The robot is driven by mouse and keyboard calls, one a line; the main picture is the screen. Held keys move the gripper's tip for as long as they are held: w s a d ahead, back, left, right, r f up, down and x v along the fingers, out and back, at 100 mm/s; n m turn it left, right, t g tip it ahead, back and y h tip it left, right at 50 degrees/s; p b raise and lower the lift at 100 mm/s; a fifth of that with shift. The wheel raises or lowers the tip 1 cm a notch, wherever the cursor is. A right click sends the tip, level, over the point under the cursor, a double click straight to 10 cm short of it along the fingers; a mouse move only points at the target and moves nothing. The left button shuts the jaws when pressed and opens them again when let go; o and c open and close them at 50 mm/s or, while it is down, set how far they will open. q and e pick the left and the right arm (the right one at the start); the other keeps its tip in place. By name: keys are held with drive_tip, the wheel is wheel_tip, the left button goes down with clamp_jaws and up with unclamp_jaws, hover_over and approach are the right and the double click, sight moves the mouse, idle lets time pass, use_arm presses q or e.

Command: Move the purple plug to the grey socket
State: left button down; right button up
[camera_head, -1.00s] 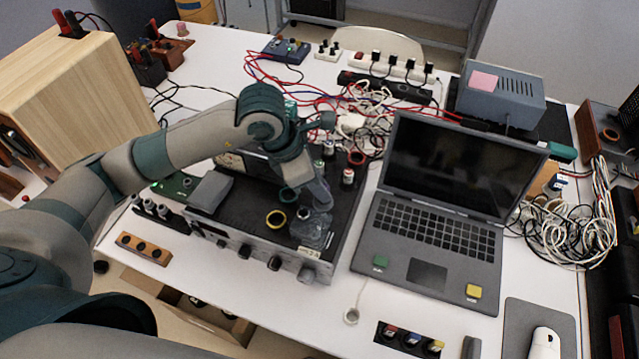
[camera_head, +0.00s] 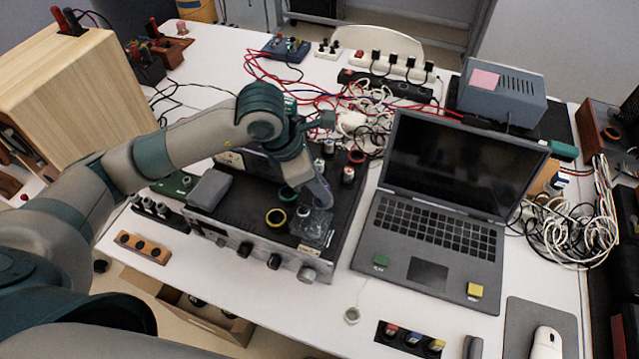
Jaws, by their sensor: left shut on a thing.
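My left gripper (camera_head: 318,197) points down over the top of the black amplifier (camera_head: 245,208), near its front right. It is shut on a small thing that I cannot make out. A clear block (camera_head: 313,230) and a small white-topped part (camera_head: 304,212) are just below the fingertips; I cannot tell whether they touch them. Dark rings, one yellow-rimmed (camera_head: 276,217) and one green (camera_head: 287,195), stand to the left. I cannot pick out the purple plug or the grey socket for sure. My right gripper is not in view.
An open laptop (camera_head: 430,235) stands right of the amplifier. Tangled cables (camera_head: 365,120) lie behind it. A wooden speaker box (camera_head: 75,95) is at the left. A small wooden block with holes (camera_head: 143,247) lies at front left. Bare white table (camera_head: 375,300) shows in front.

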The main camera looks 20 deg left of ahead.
use_arm(q)
drive_tip(key=shift+f, duration=0.1)
drive_tip(key=c, duration=1.6)
unclamp_jaws()
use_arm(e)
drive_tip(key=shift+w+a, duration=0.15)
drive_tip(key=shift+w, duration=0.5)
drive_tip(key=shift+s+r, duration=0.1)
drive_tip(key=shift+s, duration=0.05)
